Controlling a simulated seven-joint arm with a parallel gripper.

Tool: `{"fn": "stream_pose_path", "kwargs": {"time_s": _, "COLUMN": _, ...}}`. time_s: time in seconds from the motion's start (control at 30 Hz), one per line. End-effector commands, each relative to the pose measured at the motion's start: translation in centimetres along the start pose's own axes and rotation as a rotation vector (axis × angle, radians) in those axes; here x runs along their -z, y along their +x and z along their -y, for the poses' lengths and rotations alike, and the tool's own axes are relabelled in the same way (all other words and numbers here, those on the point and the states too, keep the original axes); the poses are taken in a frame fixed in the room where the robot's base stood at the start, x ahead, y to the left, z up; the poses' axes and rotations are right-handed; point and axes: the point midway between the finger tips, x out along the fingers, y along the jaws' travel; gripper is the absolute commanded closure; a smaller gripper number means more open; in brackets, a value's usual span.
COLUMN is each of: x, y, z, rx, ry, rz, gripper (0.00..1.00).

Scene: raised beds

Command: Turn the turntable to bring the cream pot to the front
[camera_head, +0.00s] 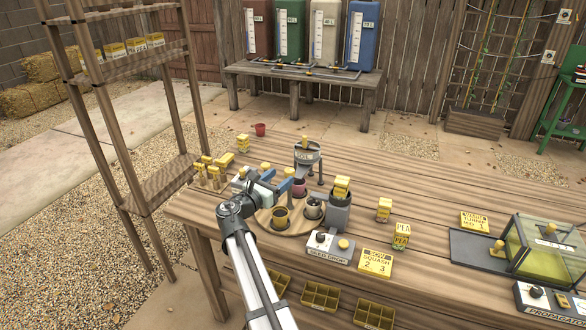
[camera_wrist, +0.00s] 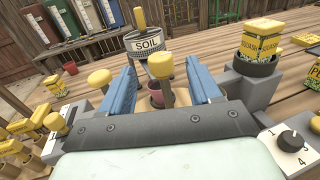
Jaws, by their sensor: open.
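The round wooden turntable (camera_head: 298,228) lies on the bench, partly covered by my arm and gripper. At its front stands a yellow-olive pot (camera_head: 281,219) with a dark inside, and a dark grey pot (camera_head: 313,209) is at its right. A reddish pot (camera_head: 298,189) is at the back, below the soil hopper (camera_head: 307,155); it also shows in the wrist view (camera_wrist: 156,97). I cannot make out a clearly cream pot. My gripper (camera_head: 283,187) is open above the turntable. In the wrist view, a yellow-knobbed peg (camera_wrist: 160,67) appears between its blue fingers, contact unclear.
A grey dispenser with yellow seed packets (camera_head: 342,188) stands close on the right. The seed-drop control box (camera_head: 330,246) is in front. Yellow-topped pieces (camera_head: 213,172) stand at left, a propagator (camera_head: 545,245) at far right. The bench's back right is mostly clear.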

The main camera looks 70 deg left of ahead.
Motion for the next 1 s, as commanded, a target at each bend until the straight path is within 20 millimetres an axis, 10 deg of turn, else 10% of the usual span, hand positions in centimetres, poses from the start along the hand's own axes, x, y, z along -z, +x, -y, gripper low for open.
{"fn": "stream_pose_path", "kwargs": {"time_s": 0.4, "x": 0.0, "y": 6.5, "z": -0.1, "rx": 0.001, "ry": 0.001, "rz": 0.000, "gripper": 0.37}}
{"fn": "stream_pose_path", "kwargs": {"time_s": 1.0, "x": 0.0, "y": 7.9, "z": 0.0, "rx": -0.001, "ry": 0.001, "rz": 0.000, "gripper": 0.43}}
